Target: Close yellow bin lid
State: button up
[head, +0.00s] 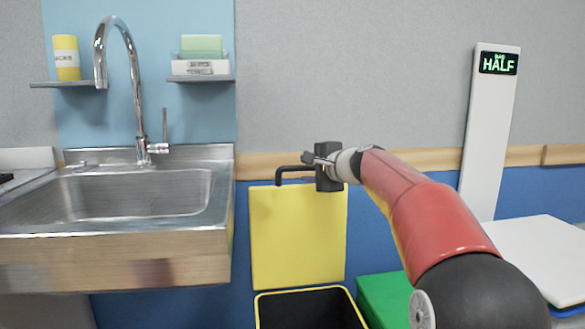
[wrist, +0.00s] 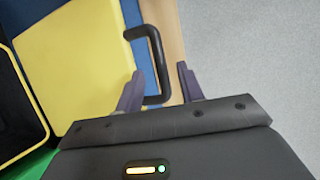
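The yellow bin lid (head: 298,238) stands upright and open against the blue lower wall. A black handle (head: 292,169) rises from its top edge. The yellow bin (head: 310,307) is below it, with a dark open mouth. My gripper (head: 308,163) is at the lid's top edge, by the handle's right end. In the wrist view my gripper (wrist: 160,82) has its two fingers spread apart. The handle (wrist: 157,62) reaches in between them, nearer the left finger; I cannot tell if they touch. The lid (wrist: 85,60) fills the left of that view.
A green bin lid (head: 385,298) is to the right of the yellow bin, partly behind my arm. A white scale with a tall display post (head: 490,130) stands farther right.

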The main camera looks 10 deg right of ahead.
aim_at(297, 169)
jog(key=p+x, duration=0.1)
jog(key=x, duration=0.5)
jog(key=shift+w+a+f, duration=0.15)
jog(key=shift+w+a, duration=0.05)
grip_shut()
